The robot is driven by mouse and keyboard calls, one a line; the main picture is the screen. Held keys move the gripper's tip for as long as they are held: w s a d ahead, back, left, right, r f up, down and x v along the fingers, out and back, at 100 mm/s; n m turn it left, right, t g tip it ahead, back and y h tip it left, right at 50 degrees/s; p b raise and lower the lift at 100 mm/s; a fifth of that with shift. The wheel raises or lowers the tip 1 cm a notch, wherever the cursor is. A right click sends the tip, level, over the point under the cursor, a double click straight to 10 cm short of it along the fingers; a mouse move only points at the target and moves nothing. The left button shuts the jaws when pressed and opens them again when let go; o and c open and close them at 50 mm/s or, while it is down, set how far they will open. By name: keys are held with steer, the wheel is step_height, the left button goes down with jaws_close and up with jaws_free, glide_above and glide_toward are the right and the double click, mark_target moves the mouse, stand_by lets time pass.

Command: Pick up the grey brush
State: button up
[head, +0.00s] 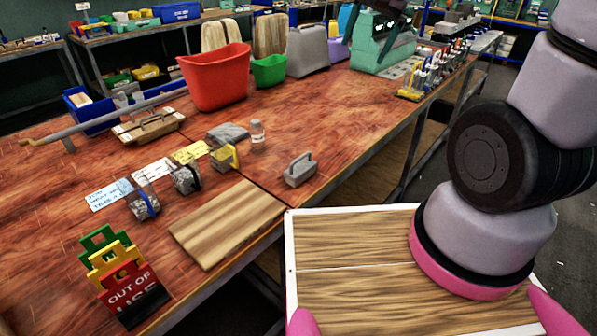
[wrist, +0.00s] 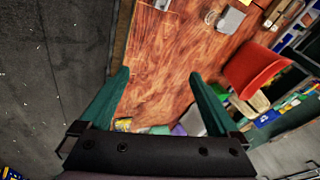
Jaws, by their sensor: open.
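The grey brush (head: 300,170), a small block with an arched handle, stands on the wooden table near its front edge, right of centre in the head view. In the wrist view what looks like the brush (wrist: 162,4) is cut off at the top edge. My gripper (wrist: 158,75) is open, its two green fingers apart with only bare table between them. It hangs above the table, well away from the brush. In the head view only part of it seems to show at the top edge, and the rest is out of frame.
A small bottle (head: 257,132), a grey block (head: 228,133) and a yellow-handled tool (head: 225,157) stand left of the brush. A red bin (head: 215,77) and a green machine (head: 383,48) stand farther back. The table around the brush is clear.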

steer(key=w+a+f+m+g, duration=0.1)
steer(key=w+a+f, duration=0.15)
steer(key=f, duration=0.35)
steer(key=w+a+f+g, duration=0.1)
steer(key=w+a+f, duration=0.1)
steer(key=a+f, duration=0.3)
steer(key=m+g, duration=0.1)
steer(key=m, duration=0.1)
glide_toward(301, 167)
steer(key=x, duration=0.4)
steer(key=shift+w+a+f, duration=0.1)
steer(key=shift+f, duration=0.05)
steer(key=shift+x, duration=2.9)
steer(key=c, duration=1.5)
steer(key=v, duration=0.3)
steer(key=w+a+v, duration=0.1)
steer(key=v, duration=0.6)
steer(key=shift+w+a, duration=0.15)
